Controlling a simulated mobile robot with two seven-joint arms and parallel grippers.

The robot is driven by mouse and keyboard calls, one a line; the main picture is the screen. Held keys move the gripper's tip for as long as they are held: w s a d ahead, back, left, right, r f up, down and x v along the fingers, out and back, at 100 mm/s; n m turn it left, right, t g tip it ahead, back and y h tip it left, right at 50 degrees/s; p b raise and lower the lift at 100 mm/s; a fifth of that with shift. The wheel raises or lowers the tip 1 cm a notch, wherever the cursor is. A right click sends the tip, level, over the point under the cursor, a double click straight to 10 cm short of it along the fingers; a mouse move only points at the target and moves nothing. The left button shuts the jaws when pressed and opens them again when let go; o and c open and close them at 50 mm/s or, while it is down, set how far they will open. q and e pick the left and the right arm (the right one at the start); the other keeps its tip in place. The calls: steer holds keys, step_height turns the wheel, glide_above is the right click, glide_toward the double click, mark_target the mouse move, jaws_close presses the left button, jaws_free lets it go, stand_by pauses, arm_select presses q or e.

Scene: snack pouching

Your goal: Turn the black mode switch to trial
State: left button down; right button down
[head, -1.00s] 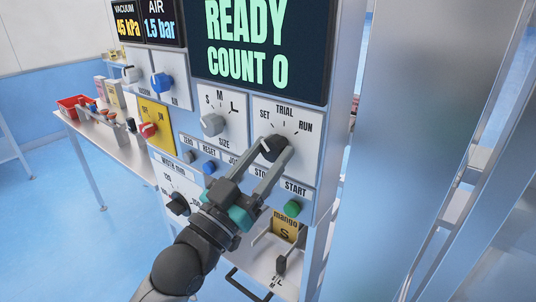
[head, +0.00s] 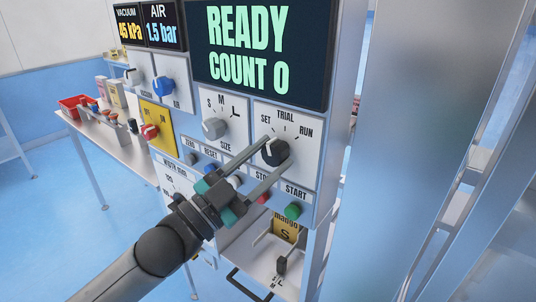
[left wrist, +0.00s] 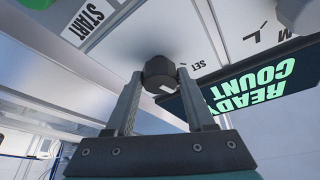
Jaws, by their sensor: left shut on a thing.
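The black mode switch (head: 274,151) is a round knob on a white plate, with SET, TRIAL and RUN printed around its top. My left gripper (head: 273,152) reaches it from the lower left, one finger on each side, shut on the knob. In the left wrist view the dark knob (left wrist: 159,72) sits between the fingertips, and a white mark shows on it. I cannot tell for sure which label the mark points at. My right gripper is not in view.
The grey size knob (head: 214,128) is left of the mode switch. The green start button (head: 293,211) and red stop button (head: 264,197) are below. The display (head: 258,50) above reads READY, COUNT 0. A mango pouch (head: 287,229) is in the opening below.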

arm_select(q)
steer(key=shift+a+m+g+h+p, duration=0.15)
steer(key=shift+m+g+p, duration=0.25)
steer(key=shift+m, duration=0.45)
steer(key=shift+d+m+g+h+p, duration=0.15)
steer(key=shift+m+g+p, duration=0.2)
steer(key=shift+m, duration=0.8)
steer(key=shift+c, duration=1.3)
jaws_free()
steer(key=shift+a, duration=0.1)
steer(key=b+v, duration=0.2)
steer(key=v, duration=1.3)
steer(key=shift+a+r, duration=0.1)
